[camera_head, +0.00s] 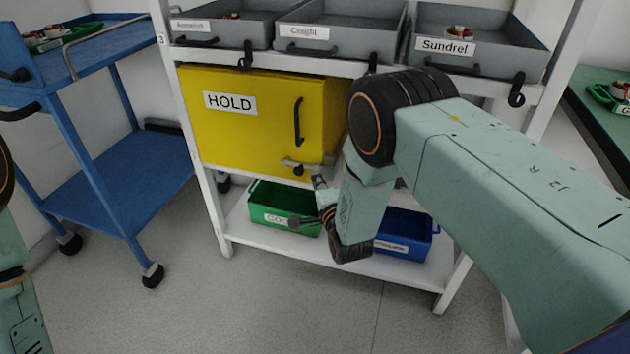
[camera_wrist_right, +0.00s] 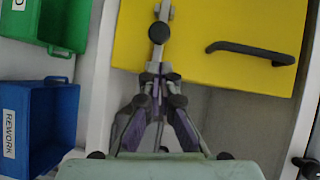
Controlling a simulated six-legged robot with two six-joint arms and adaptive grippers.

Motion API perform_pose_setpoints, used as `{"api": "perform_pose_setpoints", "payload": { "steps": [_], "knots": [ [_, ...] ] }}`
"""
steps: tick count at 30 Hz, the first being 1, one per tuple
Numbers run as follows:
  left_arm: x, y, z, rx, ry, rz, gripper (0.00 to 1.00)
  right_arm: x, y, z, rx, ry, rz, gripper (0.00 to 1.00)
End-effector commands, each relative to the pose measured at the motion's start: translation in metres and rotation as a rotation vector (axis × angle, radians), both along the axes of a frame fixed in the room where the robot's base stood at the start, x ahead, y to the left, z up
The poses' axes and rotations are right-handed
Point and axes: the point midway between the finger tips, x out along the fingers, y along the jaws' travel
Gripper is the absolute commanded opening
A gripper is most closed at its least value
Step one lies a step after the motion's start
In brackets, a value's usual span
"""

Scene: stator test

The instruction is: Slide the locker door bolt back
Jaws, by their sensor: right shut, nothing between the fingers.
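The yellow locker (camera_head: 255,135), labelled HOLD, sits on the middle level of the white rack, and its door looks closed. The grey bolt (camera_head: 300,167) is at the lower right of the door, below the dark handle (camera_head: 299,122). The bolt's dark round knob (camera_wrist_right: 158,33) shows in the right wrist view. My right gripper (camera_head: 319,184) is just below the bolt. In the right wrist view its fingers (camera_wrist_right: 157,76) are together and empty, pointing at the bolt; whether they touch it I cannot tell. My left gripper is out of view.
A green bin (camera_head: 262,197) and a blue bin (camera_head: 405,222) stand on the lower shelf, below the locker. Grey trays (camera_head: 480,62) line the top, with dark clips hanging down. A blue cart (camera_head: 120,165) stands at left. The floor in front is clear.

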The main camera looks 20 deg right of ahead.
Motion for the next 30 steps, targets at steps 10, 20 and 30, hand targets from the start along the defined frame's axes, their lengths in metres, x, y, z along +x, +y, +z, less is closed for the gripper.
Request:
{"api": "perform_pose_setpoints", "payload": {
  "steps": [10,20,30],
  "knots": [
    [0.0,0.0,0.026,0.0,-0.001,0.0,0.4,-0.047,0.001,0.009,0.0,0.005,-0.001,0.0],
    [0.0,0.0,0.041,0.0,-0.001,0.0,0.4,-0.09,0.002,0.012,0.001,0.003,0.0,0.0],
    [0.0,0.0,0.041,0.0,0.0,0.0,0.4,-0.097,0.001,0.01,-0.047,0.008,0.004,0.0]
  ]
}}
